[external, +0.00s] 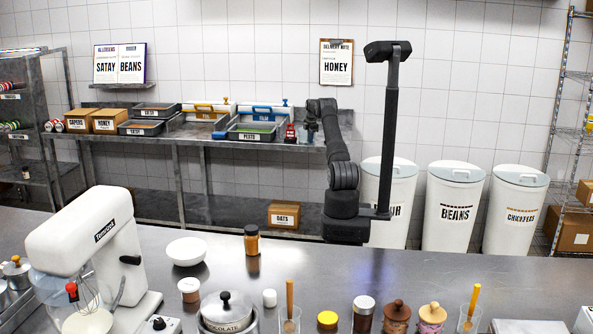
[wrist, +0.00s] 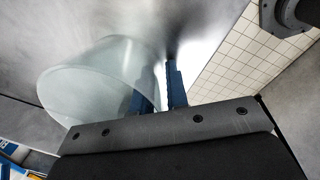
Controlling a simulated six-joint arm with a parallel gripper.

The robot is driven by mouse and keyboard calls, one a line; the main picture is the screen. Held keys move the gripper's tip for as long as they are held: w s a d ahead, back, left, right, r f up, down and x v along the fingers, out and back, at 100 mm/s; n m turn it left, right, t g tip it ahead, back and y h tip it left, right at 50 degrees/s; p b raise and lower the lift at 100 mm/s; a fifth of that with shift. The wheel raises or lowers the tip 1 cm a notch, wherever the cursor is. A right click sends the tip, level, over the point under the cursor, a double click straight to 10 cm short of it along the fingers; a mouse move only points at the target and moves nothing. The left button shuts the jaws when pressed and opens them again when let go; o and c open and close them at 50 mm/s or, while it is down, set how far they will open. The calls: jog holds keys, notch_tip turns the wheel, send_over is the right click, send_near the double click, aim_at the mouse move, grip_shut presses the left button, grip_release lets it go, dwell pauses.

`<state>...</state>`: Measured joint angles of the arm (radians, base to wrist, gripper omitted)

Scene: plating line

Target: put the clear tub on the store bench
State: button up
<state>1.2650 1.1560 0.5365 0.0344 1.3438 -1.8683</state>
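The clear tub (wrist: 85,85) is a frosted, see-through round vessel, large at the left of the wrist view, with its wide mouth toward the lower left. My gripper (wrist: 160,92) has two blue fingers close together at the tub's right-hand edge. One finger shows dimly through the tub's wall and the other stands clear beside it, so the gripper appears shut on the wall. In the external view my gripper (external: 311,124) is over the right part of the back bench (external: 170,140); I cannot make out the tub there. Which bench is the store bench is not labelled.
White bins (external: 454,205) stand to the right. The front counter (external: 420,275) holds a mixer (external: 90,240), a white bowl (external: 187,252) and several jars.

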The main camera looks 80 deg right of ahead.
jog(key=shift+o, duration=0.8)
notch_tip(320, 180, up, 12)
jog(key=a, duration=0.1)
jog(key=shift+s+r, duration=0.15)
jog(key=shift+s, duration=0.25)
jog(key=f, duration=0.8)
jog(key=d+f, duration=0.1)
jog(key=f, duration=0.3)
jog(key=shift+w+f, duration=0.15)
jog(key=shift+w, duration=0.25)
notch_tip(320, 180, up, 2)
jog(key=shift+r, duration=0.95)
